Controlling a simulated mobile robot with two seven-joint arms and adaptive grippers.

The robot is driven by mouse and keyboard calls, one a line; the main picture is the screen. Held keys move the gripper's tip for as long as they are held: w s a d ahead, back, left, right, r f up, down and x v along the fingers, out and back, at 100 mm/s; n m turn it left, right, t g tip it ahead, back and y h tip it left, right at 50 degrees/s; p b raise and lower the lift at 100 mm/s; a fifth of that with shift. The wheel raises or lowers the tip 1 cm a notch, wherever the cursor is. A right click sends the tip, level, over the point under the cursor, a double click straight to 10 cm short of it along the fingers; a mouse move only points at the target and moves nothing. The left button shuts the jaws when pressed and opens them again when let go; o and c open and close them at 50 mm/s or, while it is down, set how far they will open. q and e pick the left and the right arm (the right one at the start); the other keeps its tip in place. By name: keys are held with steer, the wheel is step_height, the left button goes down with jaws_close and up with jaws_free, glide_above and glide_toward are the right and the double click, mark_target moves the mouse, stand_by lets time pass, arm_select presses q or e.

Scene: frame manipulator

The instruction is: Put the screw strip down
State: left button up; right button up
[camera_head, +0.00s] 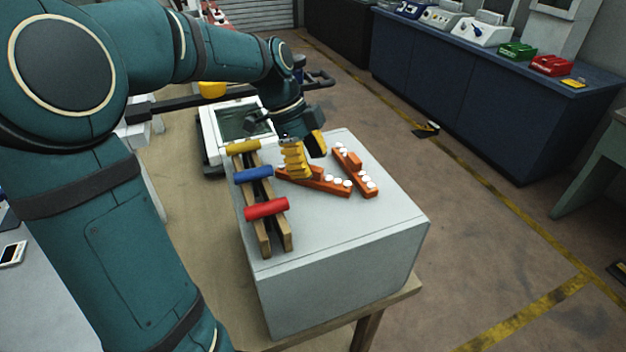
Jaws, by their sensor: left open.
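Two orange screw strips with white round heads lie on top of the light grey box (330,270). One screw strip (318,184) runs from near my left gripper towards the front right. The other screw strip (354,171) lies to its right at a different angle. My right gripper is not in view.
A wooden rack holds a yellow (243,147), a blue (253,174) and a red cylinder (266,209) left of the strips. The box top's front right is clear. A dark blue cabinet (470,100) stands across the floor with coloured devices on top.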

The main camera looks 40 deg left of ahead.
arm_select(q)
steer(key=shift+x, duration=1)
jaws_close()
